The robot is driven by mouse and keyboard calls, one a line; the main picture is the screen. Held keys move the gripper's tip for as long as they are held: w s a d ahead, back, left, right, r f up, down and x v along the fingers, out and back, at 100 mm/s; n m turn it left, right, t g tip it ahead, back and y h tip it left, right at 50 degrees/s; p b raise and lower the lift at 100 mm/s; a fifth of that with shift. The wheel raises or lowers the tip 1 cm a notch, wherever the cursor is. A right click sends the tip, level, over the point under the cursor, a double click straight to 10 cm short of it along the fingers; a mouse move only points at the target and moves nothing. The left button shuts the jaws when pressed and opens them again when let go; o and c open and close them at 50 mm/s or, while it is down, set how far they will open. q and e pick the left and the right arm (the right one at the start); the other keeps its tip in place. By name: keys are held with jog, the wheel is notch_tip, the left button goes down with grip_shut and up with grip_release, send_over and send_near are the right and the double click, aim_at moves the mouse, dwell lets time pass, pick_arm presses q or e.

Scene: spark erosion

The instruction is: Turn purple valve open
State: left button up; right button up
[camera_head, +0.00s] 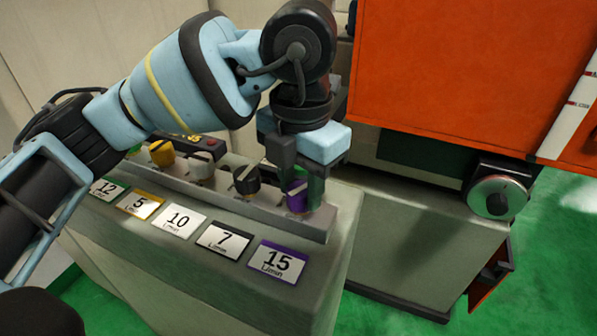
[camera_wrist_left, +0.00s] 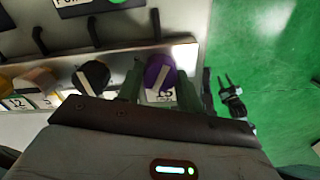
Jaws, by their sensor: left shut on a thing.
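The purple valve (camera_head: 297,195) is a round knob with a pale bar across it, at the right end of the valve row in the head view. It also shows in the left wrist view (camera_wrist_left: 159,72). My left gripper (camera_head: 303,184) reaches down over it from above, one finger on each side. In the left wrist view the fingers (camera_wrist_left: 160,88) flank the knob and the gripper is shut on it. A purple-edged label reading 15 L/min (camera_head: 277,262) lies in front of the valve. My right gripper is not in view.
A black valve (camera_head: 246,180), a white valve (camera_head: 201,165) and a yellow valve (camera_head: 161,153) stand left of the purple one on the same rail. Green floor (camera_head: 555,270) is open at right.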

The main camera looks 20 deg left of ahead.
aim_at(300, 189)
pick_arm(q)
jog(key=n+p, duration=0.2)
jog(key=n, duration=0.1)
jog(key=shift+r, duration=0.25)
jog(key=shift+f+n+p, duration=0.1)
jog(key=shift+n+p, duration=0.65)
jog(key=shift+n, duration=0.45)
jog(key=o, duration=1)
jog(key=shift+f, duration=0.1)
notch_tip(300, 189, up, 8)
jog(key=shift+f, duration=0.1)
